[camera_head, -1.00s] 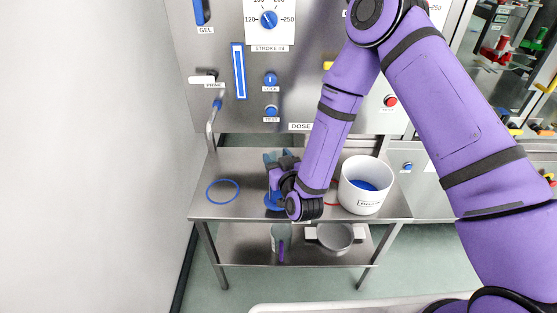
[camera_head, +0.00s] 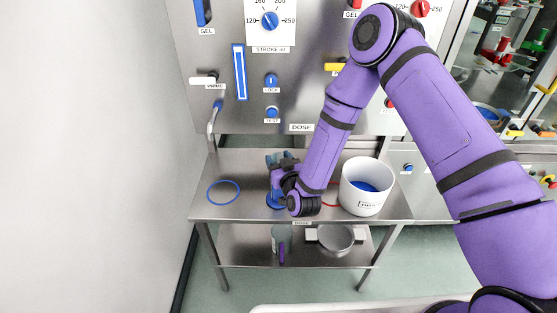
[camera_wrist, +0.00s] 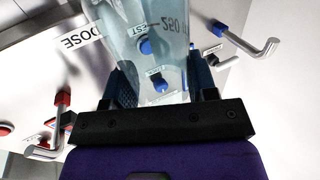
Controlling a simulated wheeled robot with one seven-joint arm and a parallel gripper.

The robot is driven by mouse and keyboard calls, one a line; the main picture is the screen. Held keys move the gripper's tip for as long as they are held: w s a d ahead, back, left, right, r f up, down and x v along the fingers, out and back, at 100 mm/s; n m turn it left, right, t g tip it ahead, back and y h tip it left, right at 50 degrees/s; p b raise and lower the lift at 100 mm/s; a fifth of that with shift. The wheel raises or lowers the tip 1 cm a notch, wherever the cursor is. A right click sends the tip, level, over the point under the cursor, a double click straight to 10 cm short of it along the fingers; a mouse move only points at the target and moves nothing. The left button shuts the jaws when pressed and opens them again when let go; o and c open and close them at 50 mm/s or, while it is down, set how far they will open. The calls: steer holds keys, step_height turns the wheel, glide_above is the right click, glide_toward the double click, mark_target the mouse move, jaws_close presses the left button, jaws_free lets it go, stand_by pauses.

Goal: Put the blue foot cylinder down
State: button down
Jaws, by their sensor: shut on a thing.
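My gripper (camera_head: 280,166) is low over the steel table (camera_head: 240,165), shut on the clear blue foot cylinder. In the wrist view the cylinder's see-through wall (camera_wrist: 150,60) with dark scale marks stands between my two fingers (camera_wrist: 163,82). In the head view its blue foot (camera_head: 274,202) shows at table height, partly behind my wrist. I cannot tell whether the foot touches the table. A blue ring (camera_head: 223,181) lies flat to the left of the foot. A red ring (camera_head: 331,204) lies to the right, mostly hidden by my arm.
A white bin (camera_head: 365,205) with something blue inside stands on the table's right. The steel dosing panel (camera_head: 225,115) rises behind, with a bent pipe (camera_head: 211,122) at its left. A clear vessel and a grey pan (camera_head: 335,240) stand on the lower shelf.

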steer(key=shift+f, duration=0.1)
steer(key=shift+c, duration=2.1)
jaws_free()
